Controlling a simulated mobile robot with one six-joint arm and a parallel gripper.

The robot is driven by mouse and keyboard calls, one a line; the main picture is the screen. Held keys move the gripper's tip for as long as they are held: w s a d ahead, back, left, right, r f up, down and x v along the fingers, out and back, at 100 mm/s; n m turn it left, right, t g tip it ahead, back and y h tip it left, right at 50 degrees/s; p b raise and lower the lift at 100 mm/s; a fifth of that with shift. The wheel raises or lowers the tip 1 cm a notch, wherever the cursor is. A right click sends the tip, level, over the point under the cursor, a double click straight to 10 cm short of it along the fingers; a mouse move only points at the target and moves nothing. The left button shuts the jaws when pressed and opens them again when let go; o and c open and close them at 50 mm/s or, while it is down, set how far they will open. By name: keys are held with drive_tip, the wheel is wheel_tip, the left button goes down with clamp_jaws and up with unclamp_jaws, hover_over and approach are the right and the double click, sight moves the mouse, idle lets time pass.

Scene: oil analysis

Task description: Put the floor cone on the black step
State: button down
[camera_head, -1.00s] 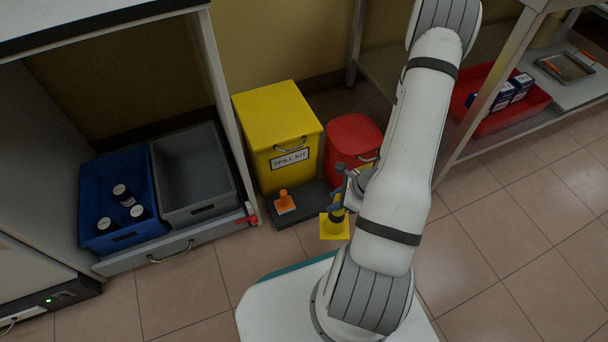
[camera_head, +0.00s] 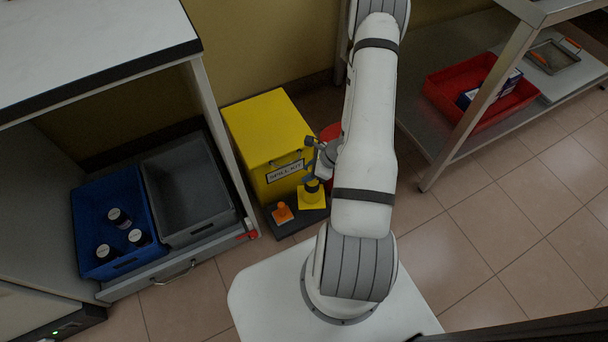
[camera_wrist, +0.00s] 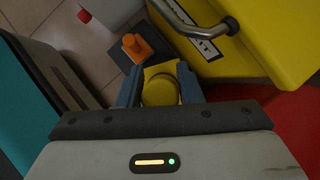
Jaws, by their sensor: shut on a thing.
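The floor cone (camera_head: 312,197) is yellow with a black band and a square yellow base. My gripper (camera_head: 318,172) is shut on its upper part and holds it upright. In the wrist view, the cone (camera_wrist: 160,91) sits between the two fingers of my gripper (camera_wrist: 160,88). The black step (camera_head: 298,218) lies on the floor in front of the yellow spill kit box. The cone's base is over the right part of the step; I cannot tell whether it touches. An orange piece (camera_head: 282,212) stands on the step's left part and also shows in the wrist view (camera_wrist: 136,46).
The yellow spill kit box (camera_head: 262,135) with a metal handle stands right behind the step. A red bin (camera_head: 330,132) is partly hidden by my arm. A blue crate (camera_head: 88,205) with bottles and a grey crate (camera_head: 188,180) are at the left. Floor is clear at the right.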

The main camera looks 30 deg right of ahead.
wheel_tip(320, 180, down, 7)
drive_tip(key=b, duration=0.3)
drive_tip(key=shift+w, duration=0.35)
drive_tip(key=shift+b, duration=0.3)
drive_tip(key=shift+f, duration=0.15)
drive_tip(key=c, duration=1)
unclamp_jaws()
